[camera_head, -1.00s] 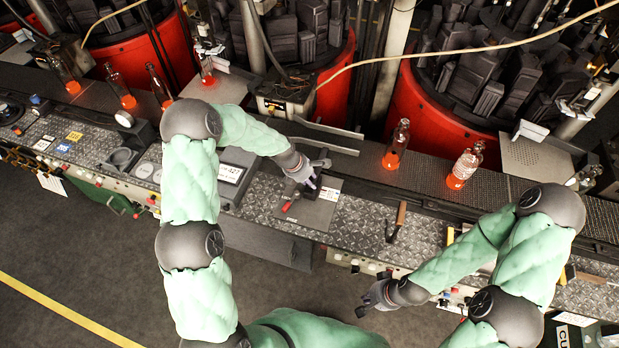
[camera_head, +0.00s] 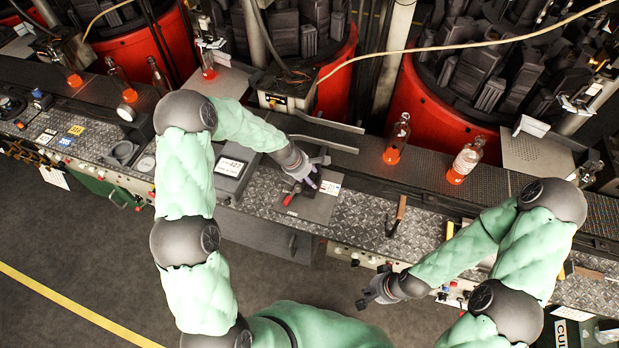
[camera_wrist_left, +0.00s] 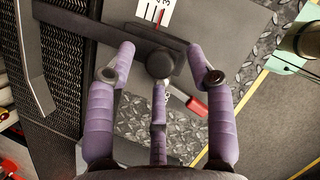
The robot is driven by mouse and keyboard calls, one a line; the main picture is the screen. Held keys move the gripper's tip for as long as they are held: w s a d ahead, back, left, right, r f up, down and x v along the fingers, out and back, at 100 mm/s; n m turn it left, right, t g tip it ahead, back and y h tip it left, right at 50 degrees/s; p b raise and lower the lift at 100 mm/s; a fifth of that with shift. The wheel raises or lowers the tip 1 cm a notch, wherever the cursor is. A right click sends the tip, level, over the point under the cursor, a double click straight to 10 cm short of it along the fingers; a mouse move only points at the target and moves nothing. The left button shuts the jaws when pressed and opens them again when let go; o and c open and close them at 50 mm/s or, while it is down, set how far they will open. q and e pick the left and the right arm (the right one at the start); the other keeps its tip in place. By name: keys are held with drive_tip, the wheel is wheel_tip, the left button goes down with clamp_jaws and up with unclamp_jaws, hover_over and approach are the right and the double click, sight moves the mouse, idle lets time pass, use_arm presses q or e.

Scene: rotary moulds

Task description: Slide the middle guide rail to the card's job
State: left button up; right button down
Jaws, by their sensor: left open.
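The grey plate (camera_head: 318,208) of the middle guide rail station lies on the checkered bench, with a white scale label beside its clamp. My left gripper (camera_head: 310,181) is over this plate. In the left wrist view, my open left gripper (camera_wrist_left: 160,82) has its purple fingers spread around a dark clamp block (camera_wrist_left: 158,62). A lever with a red handle (camera_wrist_left: 196,106) sticks out beside it. The scale label (camera_wrist_left: 154,14) shows figures and a red pointer. A curved grey rail (camera_wrist_left: 36,75) runs at left. My right gripper (camera_head: 372,294) hangs before the bench, empty.
Glowing bottles (camera_head: 397,140) stand on the dark conveyor behind the bench. Red rotary mould machines (camera_head: 425,115) rise behind it. A wood-handled tool (camera_head: 400,210) lies on the bench to the right. A cable hangs across the top.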

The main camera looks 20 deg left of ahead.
use_arm(q)
drive_tip(key=v, duration=1.1)
drive_tip(key=shift+s+d+f, duration=0.1)
drive_tip(key=shift+d, duration=0.05)
drive_tip(key=s+d+f+m, duration=0.1)
drive_tip(key=s+f+m, duration=0.2)
drive_tip(key=f, duration=0.1)
drive_tip(key=s+d+f+m+g, duration=0.1)
drive_tip(key=s+d+f+m, duration=0.1)
drive_tip(key=s+f+m, duration=0.2)
drive_tip(key=s+d+f+m, duration=0.1)
drive_tip(key=s+f+m, duration=0.2)
drive_tip(key=f, duration=0.3)
drive_tip(key=shift+s+d+f+m, duration=0.2)
drive_tip(key=shift+s+f+m, duration=0.05)
drive_tip(key=shift+s+m, duration=0.1)
drive_tip(key=s+d+f+m+g, duration=0.1)
drive_tip(key=s+d+f+m, duration=0.1)
drive_tip(key=s+f+m, duration=0.35)
drive_tip(key=s+d+f+m+g, duration=0.1)
drive_tip(key=s+d+f+m, duration=0.2)
drive_tip(key=s+m, duration=0.6)
wheel_tip(320, 180, down, 16)
drive_tip(key=d+n+b, duration=0.1)
drive_tip(key=b, duration=1.7)
drive_tip(key=shift+d+h, duration=0.2)
drive_tip(key=shift+h, duration=0.2)
